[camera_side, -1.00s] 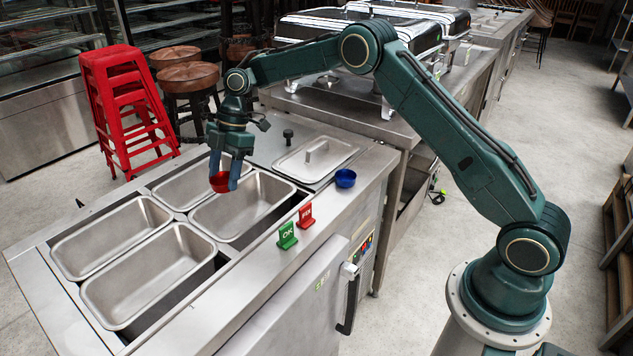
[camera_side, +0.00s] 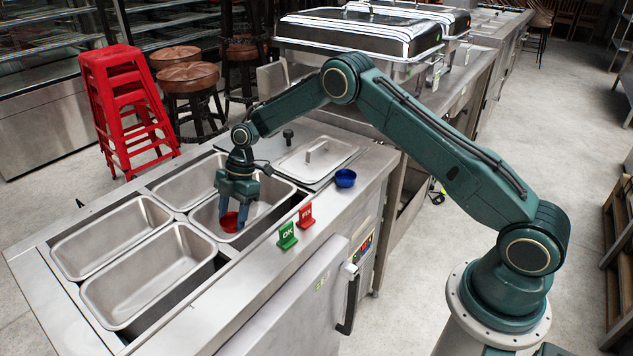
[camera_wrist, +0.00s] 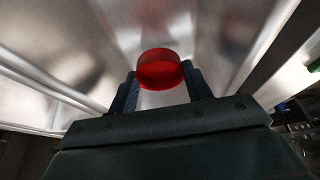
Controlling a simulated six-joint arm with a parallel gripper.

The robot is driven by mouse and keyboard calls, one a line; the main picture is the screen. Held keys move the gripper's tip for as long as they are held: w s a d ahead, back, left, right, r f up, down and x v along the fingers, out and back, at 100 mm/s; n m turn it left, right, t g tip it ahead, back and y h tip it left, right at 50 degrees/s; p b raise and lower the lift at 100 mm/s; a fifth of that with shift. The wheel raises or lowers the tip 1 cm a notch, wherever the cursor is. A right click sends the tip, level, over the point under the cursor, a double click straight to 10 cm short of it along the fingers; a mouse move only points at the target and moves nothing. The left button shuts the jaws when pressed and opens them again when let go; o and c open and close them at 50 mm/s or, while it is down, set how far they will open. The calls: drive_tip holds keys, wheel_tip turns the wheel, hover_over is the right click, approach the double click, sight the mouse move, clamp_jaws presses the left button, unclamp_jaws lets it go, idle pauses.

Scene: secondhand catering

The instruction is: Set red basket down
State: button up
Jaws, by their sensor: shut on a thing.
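The red basket (camera_side: 229,222) is a small round red cup. My gripper (camera_side: 232,214) is shut on it, with one finger on each side, and holds it inside the front right steel pan (camera_side: 268,205). In the wrist view the red basket (camera_wrist: 160,70) sits between the two fingers of my gripper (camera_wrist: 162,92), with the pan's shiny metal behind it. I cannot tell whether the basket touches the pan floor.
Three other open pans lie left, such as the near one (camera_side: 150,262). A blue cup (camera_side: 345,178) stands on the counter at right. A green OK sign (camera_side: 287,236) and a red sign (camera_side: 306,216) stand near the front edge. A lidded pan (camera_side: 316,157) is behind.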

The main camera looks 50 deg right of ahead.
sight(235, 225)
drive_tip(key=shift+f, duration=2.1)
drive_tip(key=shift+f, duration=0.15)
drive_tip(key=o, duration=1)
drive_tip(key=shift+c, duration=0.2)
drive_tip(key=v, duration=1.2)
